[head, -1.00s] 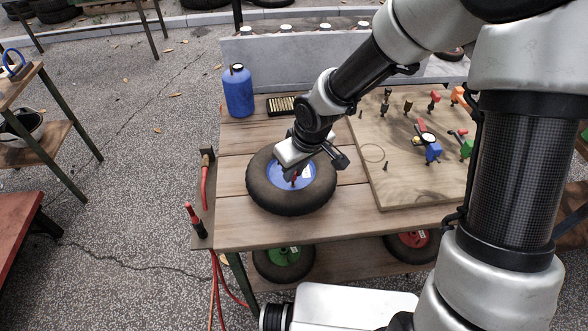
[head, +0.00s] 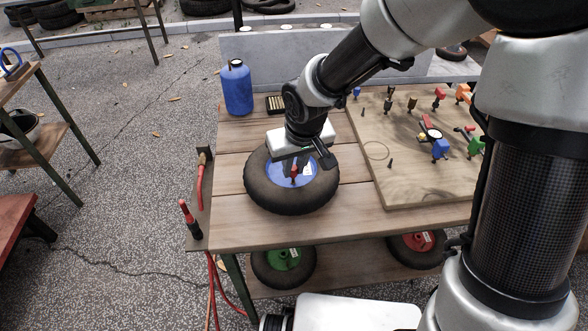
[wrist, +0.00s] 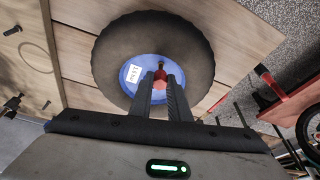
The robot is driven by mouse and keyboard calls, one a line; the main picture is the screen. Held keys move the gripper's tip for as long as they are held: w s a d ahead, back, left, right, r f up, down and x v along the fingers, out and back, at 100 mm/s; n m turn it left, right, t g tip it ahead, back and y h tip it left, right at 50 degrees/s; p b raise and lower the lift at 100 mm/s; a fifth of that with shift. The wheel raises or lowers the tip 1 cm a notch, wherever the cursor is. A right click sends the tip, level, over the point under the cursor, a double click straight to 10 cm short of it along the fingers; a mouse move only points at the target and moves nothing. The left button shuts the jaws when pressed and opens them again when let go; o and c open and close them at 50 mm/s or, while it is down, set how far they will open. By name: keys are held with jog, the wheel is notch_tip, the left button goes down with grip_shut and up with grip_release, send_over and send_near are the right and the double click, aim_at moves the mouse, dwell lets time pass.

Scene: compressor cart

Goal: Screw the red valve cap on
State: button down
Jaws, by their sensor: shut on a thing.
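A black tyre (head: 262,189) with a blue hub (head: 277,171) lies flat on the wooden table. My gripper (head: 293,174) points down over the hub, with its fingertips close to the hub's middle. It is shut on the small red valve cap (head: 294,170). In the wrist view the cap (wrist: 160,84) shows between the two dark fingers, in front of the blue hub (wrist: 131,74) with its white label.
A blue bottle (head: 238,90) and a dark tray (head: 276,104) stand at the back left. A wooden board (head: 420,180) with several small coloured parts lies at right. Green-hubbed (head: 283,262) and red-hubbed (head: 417,243) wheels sit on the lower shelf.

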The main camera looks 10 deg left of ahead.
jog(key=shift+f+m+b, duration=0.1)
jog(key=shift+m+b, duration=0.2)
jog(key=shift+b, duration=0.25)
jog(key=m+b, duration=0.2)
jog(key=b, duration=0.2)
jog(key=shift+a+h, duration=0.1)
jog(key=shift+h, duration=0.2)
jog(key=shift+r+m+t+b, duration=0.2)
jog(key=shift+m+t+b, duration=0.1)
jog(key=shift+m, duration=0.1)
jog(key=shift+w+f+m+b, duration=0.15)
jog(key=shift+m+b, duration=0.15)
jog(key=shift+b, duration=0.4)
jog(key=shift+m+h+b, duration=0.4)
jog(key=shift+m+b, duration=0.3)
jog(key=shift+b, duration=0.3)
jog(key=shift+a, duration=0.1)
jog(key=shift+m+b, duration=0.5)
